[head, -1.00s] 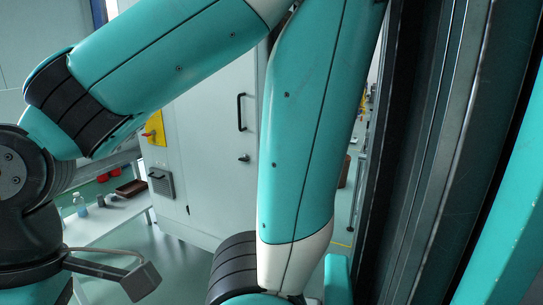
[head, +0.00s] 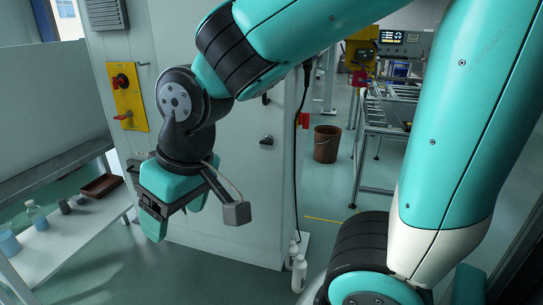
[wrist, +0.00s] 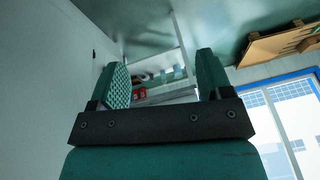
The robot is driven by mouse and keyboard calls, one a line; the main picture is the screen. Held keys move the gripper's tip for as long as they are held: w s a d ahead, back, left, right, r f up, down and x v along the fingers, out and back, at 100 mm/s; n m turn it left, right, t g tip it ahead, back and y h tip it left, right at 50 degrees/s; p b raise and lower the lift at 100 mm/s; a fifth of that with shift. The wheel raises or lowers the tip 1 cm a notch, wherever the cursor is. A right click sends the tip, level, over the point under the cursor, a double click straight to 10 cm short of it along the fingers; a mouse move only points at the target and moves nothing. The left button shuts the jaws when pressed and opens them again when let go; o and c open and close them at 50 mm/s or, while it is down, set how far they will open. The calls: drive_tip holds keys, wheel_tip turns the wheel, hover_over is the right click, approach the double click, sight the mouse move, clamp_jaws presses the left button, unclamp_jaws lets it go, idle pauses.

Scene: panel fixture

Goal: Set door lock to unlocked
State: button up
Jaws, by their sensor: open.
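The grey cabinet door (head: 235,165) stands in the middle of the head view. A small dark door lock knob (head: 266,141) sits on it, seemingly turned sideways; its exact setting is too small to read. The door handle above it is mostly hidden behind my arm. My gripper (head: 172,218) is in front of the cabinet, left of and lower than the knob, pointing downward. In the wrist view my gripper (wrist: 160,75) shows two teal fingers spread apart with nothing between them. The lock does not show in the wrist view.
A yellow plate with a red switch (head: 123,82) is on the cabinet's left side. A bench (head: 60,235) with bottles and a brown tray (head: 101,186) stands left. White bottles (head: 298,272) stand on the floor. A brown bucket (head: 326,144) and metal rack (head: 385,130) are behind.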

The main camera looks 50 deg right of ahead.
drive_tip(key=w+d+f+m+t+h+b, duration=0.3)
drive_tip(key=w+d+f+m+h+b, duration=0.15)
drive_tip(key=w+d+f+b, duration=0.3)
drive_tip(key=m+h+b, duration=1.2)
drive_tip(key=h+b, duration=0.2)
drive_tip(key=b, duration=0.5)
approach(266, 144)
drive_tip(key=shift+t, duration=0.3)
drive_tip(key=x, duration=1.1)
drive_tip(key=shift+s, duration=0.15)
drive_tip(key=shift+c, duration=0.2)
drive_tip(key=shift+n+p, duration=0.25)
drive_tip(key=shift+p, duration=0.05)
drive_tip(key=c, duration=0.9)
